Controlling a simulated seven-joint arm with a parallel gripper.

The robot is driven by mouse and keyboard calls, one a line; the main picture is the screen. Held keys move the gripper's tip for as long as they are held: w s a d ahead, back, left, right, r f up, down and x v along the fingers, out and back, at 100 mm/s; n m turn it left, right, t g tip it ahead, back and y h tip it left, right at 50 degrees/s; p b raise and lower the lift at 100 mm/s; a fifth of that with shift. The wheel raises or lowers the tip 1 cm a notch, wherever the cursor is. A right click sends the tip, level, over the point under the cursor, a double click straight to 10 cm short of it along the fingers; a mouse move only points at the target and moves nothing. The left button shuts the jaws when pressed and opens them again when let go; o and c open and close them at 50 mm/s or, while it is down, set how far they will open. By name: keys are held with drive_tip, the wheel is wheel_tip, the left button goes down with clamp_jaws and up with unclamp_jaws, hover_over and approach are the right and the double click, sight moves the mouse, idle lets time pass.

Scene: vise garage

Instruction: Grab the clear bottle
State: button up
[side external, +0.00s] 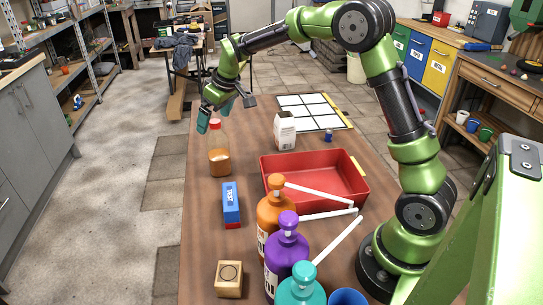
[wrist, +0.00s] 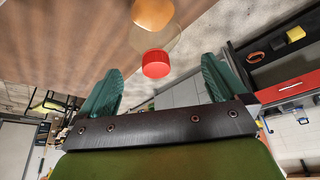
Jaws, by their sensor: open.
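The clear bottle (side external: 219,160) stands upright near the left edge of the wooden table, with amber liquid in its lower part and a red cap. In the wrist view, its red cap (wrist: 156,63) faces me, with the clear shoulder and amber liquid (wrist: 152,13) beyond. My gripper (side external: 216,113) is at the bottle's top, its teal fingers spread. In the wrist view my gripper (wrist: 158,84) is open and empty, with the cap appearing in line with the gap between the fingers. I cannot tell whether a finger touches the bottle.
A blue box (side external: 231,203) stands in front of the bottle. A red tray (side external: 315,180), a white carton (side external: 285,130) and orange (side external: 274,215), purple (side external: 286,255) and teal (side external: 301,287) pump bottles lie to the right or nearer.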

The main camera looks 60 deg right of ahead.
sight(218, 148)
drive_tip(key=x, duration=0.4)
drive_tip(key=shift+d+f, duration=0.15)
drive_tip(key=shift+f, duration=0.05)
drive_tip(key=shift+c, duration=0.3)
